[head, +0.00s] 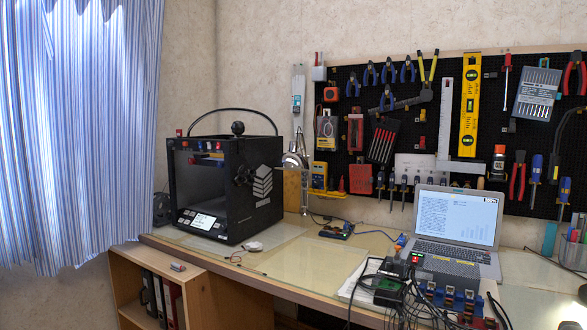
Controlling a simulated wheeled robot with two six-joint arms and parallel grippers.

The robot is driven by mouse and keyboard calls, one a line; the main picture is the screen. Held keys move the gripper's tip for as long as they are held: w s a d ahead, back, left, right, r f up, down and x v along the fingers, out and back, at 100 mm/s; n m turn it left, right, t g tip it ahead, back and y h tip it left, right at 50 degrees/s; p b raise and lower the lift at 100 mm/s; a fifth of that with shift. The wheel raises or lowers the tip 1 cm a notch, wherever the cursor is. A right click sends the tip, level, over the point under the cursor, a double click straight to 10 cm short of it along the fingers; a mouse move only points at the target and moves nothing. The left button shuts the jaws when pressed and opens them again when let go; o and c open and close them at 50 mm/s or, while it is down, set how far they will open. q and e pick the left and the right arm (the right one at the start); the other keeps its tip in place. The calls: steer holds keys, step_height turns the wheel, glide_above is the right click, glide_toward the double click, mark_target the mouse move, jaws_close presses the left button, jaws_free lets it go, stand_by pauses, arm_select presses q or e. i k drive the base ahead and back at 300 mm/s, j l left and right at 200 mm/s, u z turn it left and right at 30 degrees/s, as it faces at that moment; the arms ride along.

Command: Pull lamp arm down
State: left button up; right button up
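A small silver lamp head (292,160) shows just right of the black 3D printer, in front of the wall. A thin upright metal piece (304,192) runs down beside it and looks like part of the lamp arm. The printer hides some of this area, and the joints are too small to make out. Neither of my grippers is in the head view, and nothing is seen touching the lamp.
The black 3D printer (225,187) stands left of the lamp on the desk (275,262). A laptop (455,228), cables and small electronics (388,285) crowd the right side. A pegboard (440,122) of tools covers the wall. The desk's front left is mostly clear.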

mark_target(298, 133)
steer(key=i+j, duration=0.2)
steer(key=i, duration=0.2)
steer(key=i+j+u, duration=0.1)
steer(key=i+j, duration=0.15)
steer(key=i, duration=0.15)
steer(key=i+j, duration=0.15)
steer(key=i, duration=0.25)
